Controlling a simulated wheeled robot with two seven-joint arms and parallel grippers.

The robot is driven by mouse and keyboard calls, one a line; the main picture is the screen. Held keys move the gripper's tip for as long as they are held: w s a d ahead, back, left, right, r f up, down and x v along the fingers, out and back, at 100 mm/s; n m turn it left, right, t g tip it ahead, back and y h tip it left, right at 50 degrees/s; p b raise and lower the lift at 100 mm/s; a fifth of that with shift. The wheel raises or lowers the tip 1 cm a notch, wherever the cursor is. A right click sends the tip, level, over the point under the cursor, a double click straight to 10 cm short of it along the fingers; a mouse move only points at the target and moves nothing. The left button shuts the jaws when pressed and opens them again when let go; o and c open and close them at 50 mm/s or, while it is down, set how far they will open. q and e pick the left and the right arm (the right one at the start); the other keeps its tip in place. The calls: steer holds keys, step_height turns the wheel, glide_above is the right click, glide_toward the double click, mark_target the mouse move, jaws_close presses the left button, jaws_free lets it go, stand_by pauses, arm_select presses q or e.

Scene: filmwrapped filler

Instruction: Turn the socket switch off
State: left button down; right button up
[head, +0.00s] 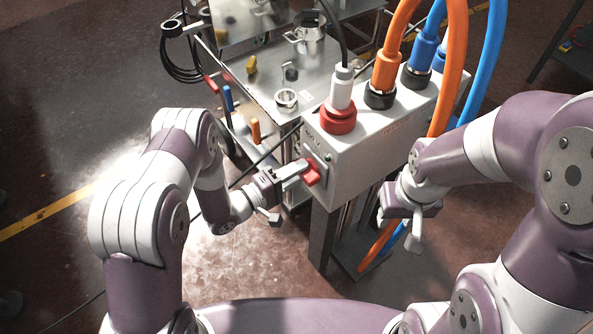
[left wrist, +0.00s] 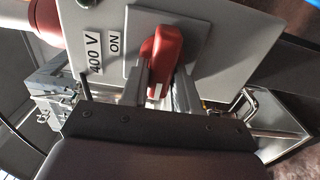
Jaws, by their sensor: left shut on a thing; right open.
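The red socket switch (head: 312,172) is on the end face of the grey socket box (head: 370,150). In the left wrist view the red switch handle (left wrist: 163,48) stands out from a grey square plate, beside labels reading "400 V" and "ON" (left wrist: 115,43). My left gripper (head: 299,174) is at the switch, and its two fingers (left wrist: 160,84) lie on either side of the red handle, shut on it. The fingers hide part of the handle. My right gripper (head: 412,222) is open and empty, in front of the box's long side, to the right of the switch.
A red plug (head: 338,117), an orange hose (head: 386,70) and blue hoses (head: 424,50) rise from the box top. A metal cart (head: 262,85) with pots and coloured handles stands behind. The floor at left is open, with a yellow line (head: 45,213).

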arm_select(q)
steer(key=c, duration=0.9)
jaws_free()
steer(key=shift+a, duration=0.1)
steer(key=v, duration=1.2)
steer(key=shift+s+a, duration=0.2)
